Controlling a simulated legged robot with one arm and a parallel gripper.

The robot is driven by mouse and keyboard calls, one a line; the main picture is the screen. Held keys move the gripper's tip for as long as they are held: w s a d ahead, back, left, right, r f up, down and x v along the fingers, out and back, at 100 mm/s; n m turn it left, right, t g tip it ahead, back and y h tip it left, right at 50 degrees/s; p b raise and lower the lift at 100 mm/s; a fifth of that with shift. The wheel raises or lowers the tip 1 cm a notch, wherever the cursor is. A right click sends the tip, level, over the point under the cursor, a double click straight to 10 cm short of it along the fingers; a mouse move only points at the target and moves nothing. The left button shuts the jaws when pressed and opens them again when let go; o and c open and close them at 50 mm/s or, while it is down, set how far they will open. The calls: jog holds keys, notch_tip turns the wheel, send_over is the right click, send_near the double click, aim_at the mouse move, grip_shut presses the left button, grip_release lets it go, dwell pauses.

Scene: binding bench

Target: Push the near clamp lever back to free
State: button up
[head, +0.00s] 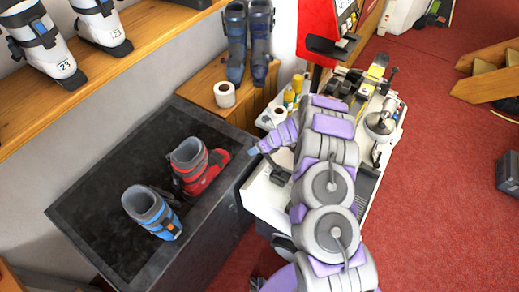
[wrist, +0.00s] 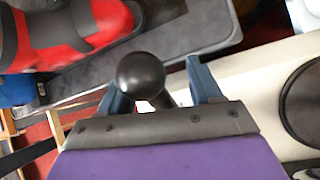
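In the wrist view a black ball knob (wrist: 141,75) on a short dark stem sits between the two blue fingers of my gripper (wrist: 157,84). It looks like the end of the near clamp lever. The fingers stand apart on either side of it, and I cannot tell whether either touches it. In the head view my gripper (head: 256,150) is at the left edge of the white bench (head: 262,198). A dark clamp part (head: 279,175) shows just below it. My arm hides much of the bench, and the knob is hard to make out there.
A dark lever (head: 392,75) rises at the bench's far end. Red floor (head: 440,190) is open at right.

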jog(key=shift+o, duration=0.7)
jog(key=shift+w+a+r, duration=0.1)
jog(key=shift+w+r, duration=0.15)
jog(key=shift+s+f, duration=0.25)
jog(key=shift+s, duration=0.05)
jog(key=v, duration=1.6)
jog(key=shift+r+b, duration=0.3)
jog(key=shift+r, duration=0.05)
jog(key=shift+c, duration=0.4)
